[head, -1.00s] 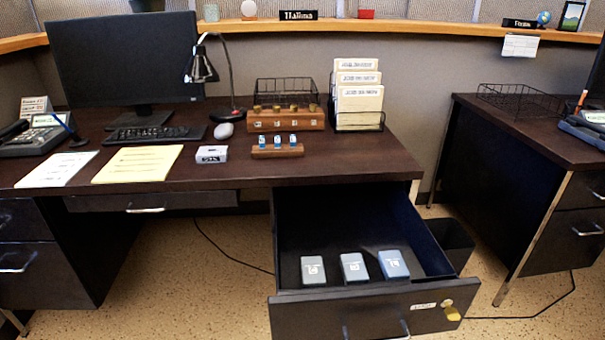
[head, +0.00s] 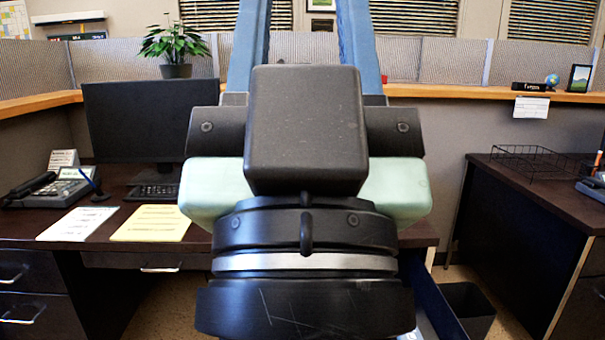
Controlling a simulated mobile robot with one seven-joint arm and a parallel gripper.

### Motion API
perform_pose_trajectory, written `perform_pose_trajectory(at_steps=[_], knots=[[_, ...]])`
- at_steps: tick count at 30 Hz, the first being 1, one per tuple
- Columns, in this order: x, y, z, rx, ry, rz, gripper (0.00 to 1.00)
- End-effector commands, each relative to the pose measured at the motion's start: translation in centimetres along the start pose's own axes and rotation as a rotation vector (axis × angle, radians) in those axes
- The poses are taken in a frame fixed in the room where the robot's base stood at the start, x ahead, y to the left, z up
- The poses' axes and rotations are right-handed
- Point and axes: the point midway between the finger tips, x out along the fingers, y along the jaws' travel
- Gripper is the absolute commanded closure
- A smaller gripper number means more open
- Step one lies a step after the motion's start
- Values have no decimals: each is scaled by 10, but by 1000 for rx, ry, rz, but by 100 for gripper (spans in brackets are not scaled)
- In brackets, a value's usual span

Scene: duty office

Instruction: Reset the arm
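My arm's end fills the middle of the head view, close to the camera, and my gripper (head: 303,30) points up. The gripper is in front of the brown desk (head: 75,225). It hides most of the desk's right half and nearly all of the open drawer (head: 452,312), of which only a strip of the right side shows.
A monitor (head: 135,120), a desk phone (head: 55,187), a white sheet (head: 77,223) and a yellow sheet (head: 150,222) are on the desk's left. A dark bin (head: 468,308) stands between this desk and the right desk (head: 530,200), which bears a wire tray (head: 525,160).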

Motion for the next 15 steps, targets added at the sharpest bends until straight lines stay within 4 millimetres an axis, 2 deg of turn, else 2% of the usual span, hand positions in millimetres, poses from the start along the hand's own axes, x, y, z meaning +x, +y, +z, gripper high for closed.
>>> perform_pose_trajectory(at_steps=[1, 15], knots=[[28, 0, -26, -1, 0, 0, 56], [135, -2, -123, -3, -7, -1, 56]])
